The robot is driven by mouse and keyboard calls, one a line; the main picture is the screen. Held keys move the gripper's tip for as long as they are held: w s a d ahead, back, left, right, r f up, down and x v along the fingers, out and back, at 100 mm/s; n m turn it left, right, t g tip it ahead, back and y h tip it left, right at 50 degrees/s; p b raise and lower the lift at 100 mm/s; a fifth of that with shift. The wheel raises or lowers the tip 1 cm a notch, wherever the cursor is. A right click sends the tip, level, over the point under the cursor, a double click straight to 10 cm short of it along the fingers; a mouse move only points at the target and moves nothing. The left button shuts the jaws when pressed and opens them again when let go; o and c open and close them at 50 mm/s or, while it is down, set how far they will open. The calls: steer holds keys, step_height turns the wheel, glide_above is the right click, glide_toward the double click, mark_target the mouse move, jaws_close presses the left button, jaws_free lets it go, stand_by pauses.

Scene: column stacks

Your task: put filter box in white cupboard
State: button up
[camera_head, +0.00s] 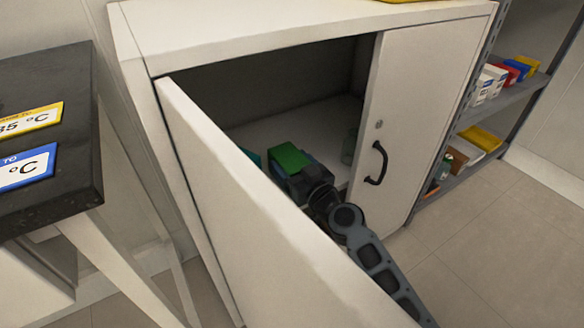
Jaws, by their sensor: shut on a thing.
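The white cupboard (135,35) stands in the middle with its left door (235,185) swung open toward me and its right door (412,110) shut. My gripper (296,172) reaches past the open door into the cupboard opening. It is shut on a box with a green top (289,157), which I take to be the filter box. The box is over the front part of the inner shelf (290,125). I cannot tell whether it touches the shelf. The fingertips and the box's lower part are hidden.
A teal thing (252,156) shows partly behind the open door. A clear glass-like thing (348,148) stands inside at the right. A dark-topped table (60,90) with temperature signs is at the left. An open shelf rack (500,112) with boxes stands at the right.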

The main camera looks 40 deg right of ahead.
steer(key=shift+f, duration=0.15)
steer(key=o, duration=1.1)
steer(key=shift+s+r, duration=0.1)
steer(key=shift+r, duration=0.15)
steer(key=s+a+b, duration=0.2)
steer(key=s, duration=0.9)
steer(key=shift+s+a, duration=0.2)
steer(key=shift+s, duration=0.1)
